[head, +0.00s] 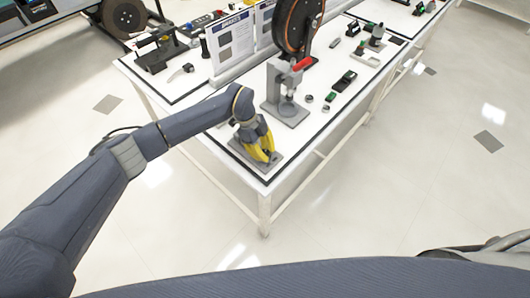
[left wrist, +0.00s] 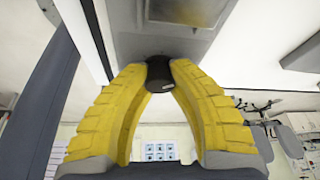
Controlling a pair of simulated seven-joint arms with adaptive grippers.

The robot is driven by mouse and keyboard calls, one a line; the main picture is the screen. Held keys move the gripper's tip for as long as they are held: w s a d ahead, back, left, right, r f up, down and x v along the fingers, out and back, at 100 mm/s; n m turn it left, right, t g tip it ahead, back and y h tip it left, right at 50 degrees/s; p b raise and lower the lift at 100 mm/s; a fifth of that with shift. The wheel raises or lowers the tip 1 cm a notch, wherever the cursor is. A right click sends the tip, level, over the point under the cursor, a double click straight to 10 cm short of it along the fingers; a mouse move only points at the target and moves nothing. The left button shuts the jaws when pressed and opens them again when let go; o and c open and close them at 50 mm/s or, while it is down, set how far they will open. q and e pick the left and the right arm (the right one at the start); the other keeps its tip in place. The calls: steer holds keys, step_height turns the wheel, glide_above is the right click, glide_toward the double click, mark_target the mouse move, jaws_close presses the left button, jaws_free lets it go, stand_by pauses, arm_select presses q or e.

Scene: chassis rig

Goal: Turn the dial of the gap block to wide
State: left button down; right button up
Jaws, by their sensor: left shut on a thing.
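The gap block (head: 236,150) is a grey plate with a raised part at the near corner of the white table, partly hidden by my left gripper (head: 268,158). It also shows as a grey surface (left wrist: 180,40) at the top of the left wrist view. A dark round dial (left wrist: 160,74) sits between the yellow fingertips of my left gripper (left wrist: 160,78), which touch it from both sides. The gripper is shut on it. The dial's setting and any marks cannot be read. My right gripper is in neither view.
A grey press with a red handle (head: 301,64) stands behind my left gripper on the table (head: 215,168). A large dark wheel (head: 297,28) and a white sign panel (head: 232,43) are further back. Small parts lie to the right. The table's front edge is close.

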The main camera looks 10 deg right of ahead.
arm_select(q)
steer(key=shift+d, duration=0.1)
steer(key=m+g+y, duration=0.1)
steer(key=m, duration=0.3)
steer(key=shift+s, duration=0.1)
steer(key=m+y, duration=0.1)
steer(key=m, duration=0.1)
steer(key=m+g, duration=0.1)
steer(key=m, duration=0.1)
steer(key=shift+d+m+y, duration=0.1)
steer(key=shift+m+y, duration=0.2)
steer(key=shift+y, duration=0.1)
steer(key=m+y, duration=0.1)
steer(key=m, duration=0.2)
steer(key=shift+m, duration=0.3)
steer(key=shift+s+f+m+y, duration=0.15)
steer(key=shift+m+y, duration=0.65)
steer(key=shift+m, duration=0.7)
steer(key=c, duration=1.1)
jaws_free()
steer(key=shift+o, duration=0.2)
steer(key=shift+w, duration=0.2)
